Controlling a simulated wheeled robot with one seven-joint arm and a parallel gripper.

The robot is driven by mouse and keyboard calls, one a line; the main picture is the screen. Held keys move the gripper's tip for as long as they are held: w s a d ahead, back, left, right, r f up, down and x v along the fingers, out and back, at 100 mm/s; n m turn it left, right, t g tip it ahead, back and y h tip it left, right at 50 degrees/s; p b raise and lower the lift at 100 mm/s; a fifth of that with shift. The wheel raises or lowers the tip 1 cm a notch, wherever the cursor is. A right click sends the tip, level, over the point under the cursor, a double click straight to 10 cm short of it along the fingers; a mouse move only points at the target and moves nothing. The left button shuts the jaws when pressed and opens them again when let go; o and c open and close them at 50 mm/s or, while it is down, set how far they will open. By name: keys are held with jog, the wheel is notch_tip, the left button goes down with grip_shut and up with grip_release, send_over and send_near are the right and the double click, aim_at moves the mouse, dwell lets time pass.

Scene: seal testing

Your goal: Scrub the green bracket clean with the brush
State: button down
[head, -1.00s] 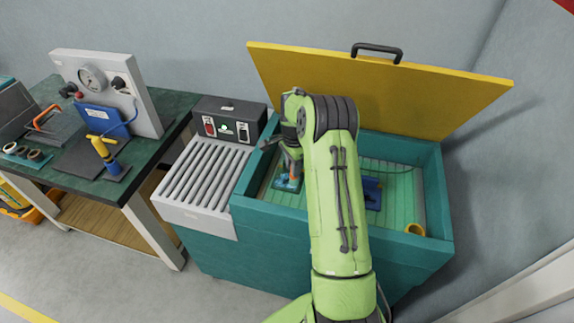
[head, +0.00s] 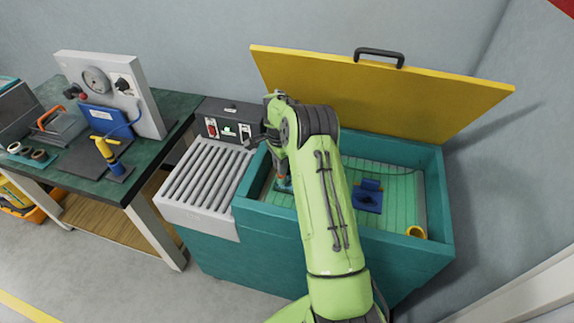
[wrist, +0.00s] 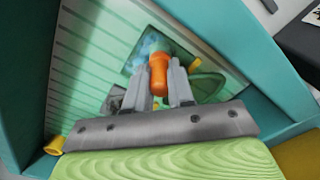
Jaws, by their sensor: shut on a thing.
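My gripper (wrist: 164,84) is shut on the orange handle of the brush (wrist: 159,76), which points down into the teal wash basin. In the head view my arm hides most of the gripper, and only a little of the brush (head: 283,180) shows at the basin's left end. In the wrist view the brush's far end is over a dark green piece (wrist: 133,65) with pale blue, foam-like patches, likely the green bracket. A rounded green shape (wrist: 208,88) lies beside it. Whether the bristles touch the piece I cannot tell.
The teal basin (head: 437,200) has raised walls and a ribbed floor. Its yellow lid (head: 430,95) stands open behind. A blue fixture (head: 368,196) and a yellow cup (head: 415,232) are at its right. A slatted grey rack (head: 205,180) adjoins on the left.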

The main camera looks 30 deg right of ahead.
jog(key=shift+s+d+f+b, duration=0.1)
jog(key=shift+s+d+b, duration=0.3)
jog(key=shift+s+d, duration=0.7)
jog(key=shift+s+d+b, duration=0.4)
jog(key=shift+s+d, duration=0.45)
jog(key=shift+s, duration=0.3)
notch_tip(320, 180, up, 7)
jog(key=p, duration=0.5)
